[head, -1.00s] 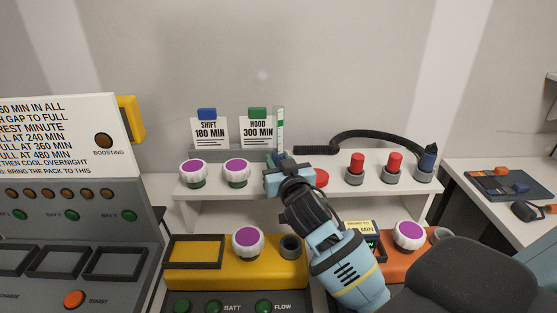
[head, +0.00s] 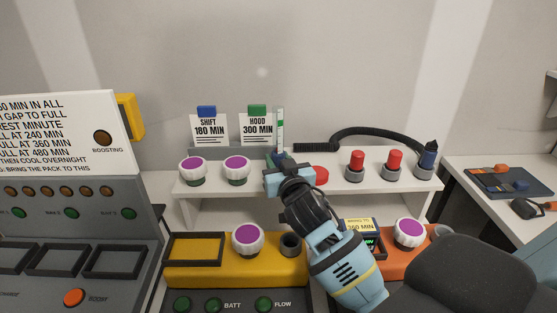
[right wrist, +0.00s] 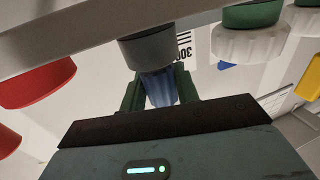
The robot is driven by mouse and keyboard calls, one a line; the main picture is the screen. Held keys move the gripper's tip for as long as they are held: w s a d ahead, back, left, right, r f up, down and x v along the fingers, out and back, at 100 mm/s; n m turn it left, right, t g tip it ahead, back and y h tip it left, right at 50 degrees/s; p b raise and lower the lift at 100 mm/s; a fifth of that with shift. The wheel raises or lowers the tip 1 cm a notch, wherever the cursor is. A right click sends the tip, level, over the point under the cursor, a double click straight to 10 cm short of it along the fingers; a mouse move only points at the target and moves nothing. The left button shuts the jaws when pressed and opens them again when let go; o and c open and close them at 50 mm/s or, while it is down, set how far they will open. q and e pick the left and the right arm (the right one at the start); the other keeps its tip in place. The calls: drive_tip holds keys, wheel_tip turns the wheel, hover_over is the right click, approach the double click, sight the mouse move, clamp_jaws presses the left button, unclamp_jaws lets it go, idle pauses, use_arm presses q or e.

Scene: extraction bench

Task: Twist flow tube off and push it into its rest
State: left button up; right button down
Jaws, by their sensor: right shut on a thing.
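The flow tube (head: 280,126) is a clear upright tube with a green mark, standing at the back of the white shelf beside the HOOD card. My right gripper (head: 281,160) is around its lower end. In the right wrist view, the green fingers (right wrist: 160,92) are shut on the tube's ribbed blue collar (right wrist: 159,88). The collar meets a grey ring (right wrist: 147,51) on the shelf; I cannot tell how deep it sits. The yellow unit below has a grey empty-looking socket (head: 290,246). My left gripper is not in view.
The white shelf (head: 215,203) carries purple-topped white caps (head: 236,167) left of my gripper. Red-topped parts (head: 356,162) and a blue nozzle with a black hose (head: 428,156) stand right. The orange unit (head: 399,262) is partly behind my arm. A grey charger panel (head: 90,235) stands left.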

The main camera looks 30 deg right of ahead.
sight(280, 149)
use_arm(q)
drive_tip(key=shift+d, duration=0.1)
use_arm(e)
drive_tip(key=shift+f, duration=0.15)
drive_tip(key=c, duration=1)
unclamp_jaws()
drive_tip(key=shift+o, duration=0.2)
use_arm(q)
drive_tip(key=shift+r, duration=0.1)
use_arm(e)
drive_tip(key=shift+r, duration=0.4)
drive_tip(key=shift+r+p, duration=0.7)
drive_tip(key=shift+r, duration=0.1)
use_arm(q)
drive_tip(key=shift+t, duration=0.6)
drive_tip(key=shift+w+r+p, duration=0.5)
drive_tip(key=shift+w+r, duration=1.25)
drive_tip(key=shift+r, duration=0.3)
use_arm(e)
drive_tip(key=shift+r, duration=1.1)
